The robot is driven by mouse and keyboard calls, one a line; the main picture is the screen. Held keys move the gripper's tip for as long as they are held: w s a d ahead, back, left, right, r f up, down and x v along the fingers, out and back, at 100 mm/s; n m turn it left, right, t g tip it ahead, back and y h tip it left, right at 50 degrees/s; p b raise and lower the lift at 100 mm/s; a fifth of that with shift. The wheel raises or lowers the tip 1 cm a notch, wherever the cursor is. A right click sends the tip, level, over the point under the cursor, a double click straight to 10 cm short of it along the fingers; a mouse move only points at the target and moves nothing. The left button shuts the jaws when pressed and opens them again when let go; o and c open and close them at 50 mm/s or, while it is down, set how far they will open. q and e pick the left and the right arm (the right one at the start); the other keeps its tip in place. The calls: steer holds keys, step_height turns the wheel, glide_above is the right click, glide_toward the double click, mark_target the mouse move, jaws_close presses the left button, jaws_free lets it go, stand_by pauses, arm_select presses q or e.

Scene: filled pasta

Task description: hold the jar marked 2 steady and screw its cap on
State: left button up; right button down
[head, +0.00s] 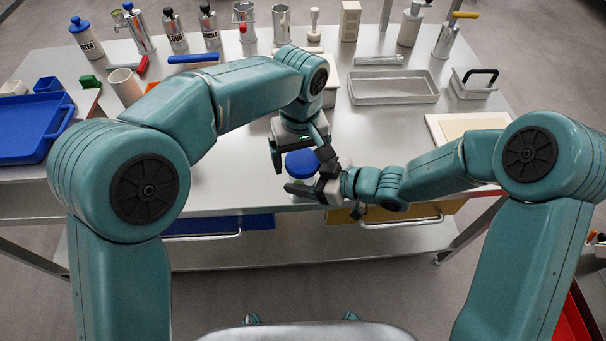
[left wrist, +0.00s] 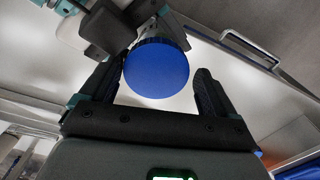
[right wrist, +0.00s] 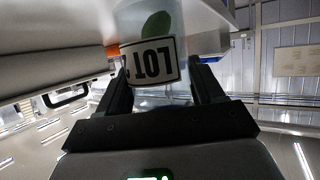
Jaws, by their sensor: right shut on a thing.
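My right gripper (head: 307,177) is shut on the jar from the side, near the table's front edge. My left gripper (head: 298,153) points down over the cap, open.
A metal tray (head: 393,101) and a cream board (head: 462,121) lie to the right on the table. A blue tray (head: 62,128) is at the left. Bottles and canisters stand along the back. The middle of the table right of the left gripper is bare.

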arm_select(q)
steer(key=shift+d+r, duration=0.1)
steer(key=shift+d, duration=0.15)
steer(key=shift+r, duration=0.35)
steer(key=shift+a+r, duration=0.1)
steer(key=shift+r, duration=1.75)
steer(key=shift+c, duration=0.4)
steer(key=n, duration=0.1)
steer(key=r+n, duration=0.1)
steer(key=n, duration=0.1)
steer(key=shift+r, duration=0.3)
steer(key=r+n, duration=0.2)
steer(key=n, duration=0.1)
steer(key=shift+n, duration=0.3)
steer(key=shift+f, duration=0.1)
